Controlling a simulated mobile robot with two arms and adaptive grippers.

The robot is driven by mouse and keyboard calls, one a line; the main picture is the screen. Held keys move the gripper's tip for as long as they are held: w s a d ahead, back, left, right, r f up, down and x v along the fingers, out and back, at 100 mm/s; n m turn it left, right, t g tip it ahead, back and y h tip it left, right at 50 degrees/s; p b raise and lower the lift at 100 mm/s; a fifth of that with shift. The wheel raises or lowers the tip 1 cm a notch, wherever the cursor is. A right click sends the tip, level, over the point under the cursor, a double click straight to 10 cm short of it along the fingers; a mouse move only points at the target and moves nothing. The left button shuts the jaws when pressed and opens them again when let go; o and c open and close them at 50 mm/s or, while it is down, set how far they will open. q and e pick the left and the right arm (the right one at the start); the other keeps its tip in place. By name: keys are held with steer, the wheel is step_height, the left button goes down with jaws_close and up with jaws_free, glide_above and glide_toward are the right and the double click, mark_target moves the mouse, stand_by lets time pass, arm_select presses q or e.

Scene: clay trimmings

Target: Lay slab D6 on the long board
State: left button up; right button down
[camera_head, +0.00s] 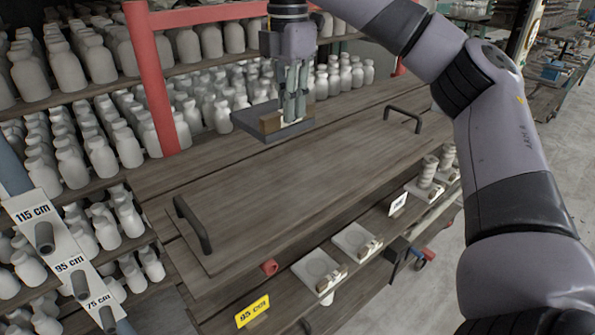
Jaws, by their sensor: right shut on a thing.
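My right gripper (293,108) points down in the upper middle of the head view and is shut on a dark grey flat slab (296,131) with a brown block on its top. No D6 mark can be read on it. The slab appears to be just above the far part of the long board (290,190); I cannot tell whether it touches. The long board is a wooden plank with a dark handle at its near left end (190,224) and another at its far right end (404,118). Its top is otherwise bare. My left gripper is not in view.
Shelves of pale bottles (68,70) with a red frame (150,80) stand behind and left. A post with height labels (68,263) is at the left.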

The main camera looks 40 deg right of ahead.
mark_target(292, 134)
steer(key=f, duration=0.8)
steer(key=shift+s+d+f, duration=0.1)
steer(key=shift+s+f, duration=0.15)
steer(key=shift+f, duration=0.1)
step_height(292, 134, down, 5)
steer(key=shift+r, duration=0.1)
step_height(292, 134, down, 3)
steer(key=shift+f, duration=0.2)
steer(key=c, duration=1.9)
jaws_free()
steer(key=shift+c, duration=0.2)
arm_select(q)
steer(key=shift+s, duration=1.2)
arm_select(e)
steer(key=o, duration=0.4)
